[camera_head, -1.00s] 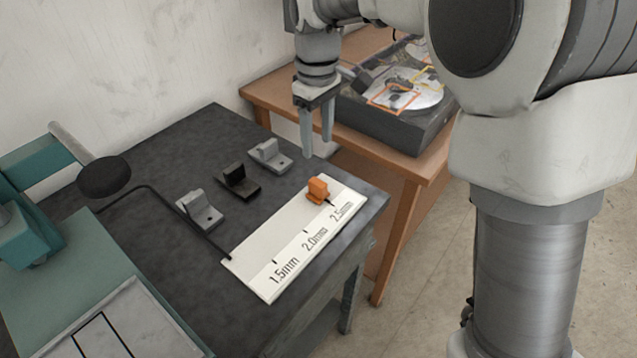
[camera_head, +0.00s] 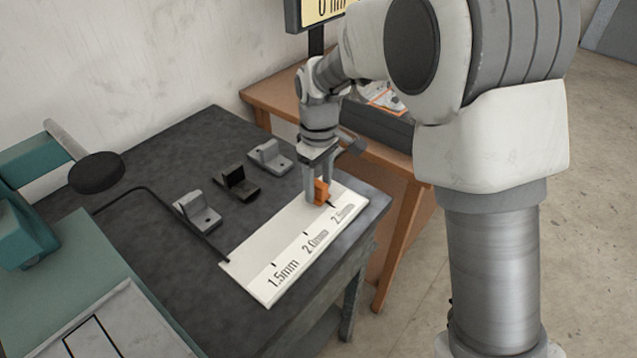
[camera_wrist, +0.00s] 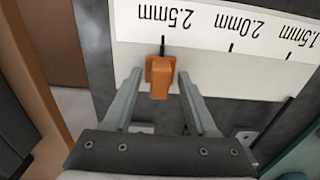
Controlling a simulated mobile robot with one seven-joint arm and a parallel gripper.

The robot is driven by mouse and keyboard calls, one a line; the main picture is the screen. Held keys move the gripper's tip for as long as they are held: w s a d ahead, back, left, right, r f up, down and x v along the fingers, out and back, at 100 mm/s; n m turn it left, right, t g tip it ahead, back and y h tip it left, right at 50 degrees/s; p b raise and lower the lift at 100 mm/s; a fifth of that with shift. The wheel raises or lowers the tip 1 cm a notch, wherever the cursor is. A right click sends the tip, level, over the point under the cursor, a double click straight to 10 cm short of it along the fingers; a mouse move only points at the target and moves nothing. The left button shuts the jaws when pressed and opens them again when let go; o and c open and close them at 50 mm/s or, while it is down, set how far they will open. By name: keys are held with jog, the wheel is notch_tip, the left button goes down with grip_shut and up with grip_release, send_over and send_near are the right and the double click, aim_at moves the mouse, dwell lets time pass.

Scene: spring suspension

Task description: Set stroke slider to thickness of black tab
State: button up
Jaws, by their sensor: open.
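The orange slider (camera_head: 321,191) sits on the white scale plate (camera_head: 262,277) at the 2.5mm mark; in the wrist view the slider (camera_wrist: 160,78) lines up with that mark. My gripper (camera_head: 317,197) is lowered over it. In the wrist view my gripper (camera_wrist: 160,82) is open, with one finger on each side of the slider, and gaps show beside it. The black tab (camera_head: 238,182) stands on the dark table between two grey tabs (camera_head: 197,209) (camera_head: 270,156). The 1.5mm and 2.0mm marks are free.
The dark table (camera_head: 150,250) has a bent black rod (camera_head: 190,217) beside the plate. Teal equipment (camera_head: 60,250) with a black round knob (camera_head: 97,172) stands at the left. A wooden table (camera_head: 400,225) is behind, with a display (camera_head: 322,12) showing above it.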

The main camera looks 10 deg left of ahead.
grip_shut()
dwell(1.3)
